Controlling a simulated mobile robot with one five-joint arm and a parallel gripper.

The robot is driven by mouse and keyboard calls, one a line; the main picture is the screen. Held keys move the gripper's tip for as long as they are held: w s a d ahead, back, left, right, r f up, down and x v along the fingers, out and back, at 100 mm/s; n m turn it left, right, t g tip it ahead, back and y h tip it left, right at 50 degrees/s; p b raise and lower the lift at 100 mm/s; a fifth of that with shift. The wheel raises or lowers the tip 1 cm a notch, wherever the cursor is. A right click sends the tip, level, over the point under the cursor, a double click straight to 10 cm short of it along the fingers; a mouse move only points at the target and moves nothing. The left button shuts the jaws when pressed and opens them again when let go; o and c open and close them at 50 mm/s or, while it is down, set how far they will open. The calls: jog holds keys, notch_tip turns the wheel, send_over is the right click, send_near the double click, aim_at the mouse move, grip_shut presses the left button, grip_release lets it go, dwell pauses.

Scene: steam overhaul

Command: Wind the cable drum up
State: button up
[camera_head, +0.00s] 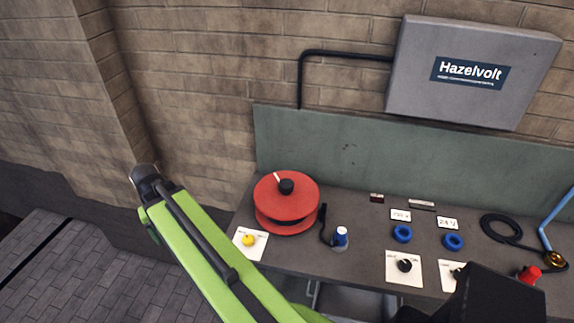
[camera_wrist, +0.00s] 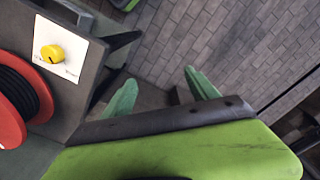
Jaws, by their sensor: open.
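The red cable drum (camera_head: 295,208) lies flat at the left end of the grey bench, with a black knob (camera_head: 286,186) and a pale mark on its top. In the wrist view its red flange (camera_wrist: 40,95) and wound black cable (camera_wrist: 12,95) show at the left edge. A short black cable beside the drum runs near a blue-and-white plug (camera_head: 340,238). My gripper (camera_wrist: 161,92) is open and empty, with two green fingers apart above the paved floor, beyond the bench's edge. I cannot make out its fingers in the head view.
A yellow knob (camera_head: 248,240) sits on a white plate left of the drum; it also shows in the wrist view (camera_wrist: 52,54). Blue rings (camera_head: 403,233), black dials (camera_head: 404,265) and a blue lamp arm (camera_head: 556,207) stand to the right. A brick wall rises behind.

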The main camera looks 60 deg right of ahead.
jog(key=s+d+r+m+p, duration=0.35)
jog(key=d+r, duration=0.25)
jog(key=d, duration=0.3)
jog(key=s+d+r+m+p, duration=0.25)
jog(key=d+r+p, duration=0.25)
jog(key=d+r, duration=0.25)
notch_tip(320, 180, up, 8)
jog(key=m+p, duration=0.8)
jog(key=p, duration=0.1)
send_over(286, 183)
notch_tip(286, 183, down, 18)
jog(key=b, duration=1.8)
jog(key=shift+w+r, duration=0.1)
jog(key=shift+r, duration=0.05)
jog(key=shift+r, duration=0.1)
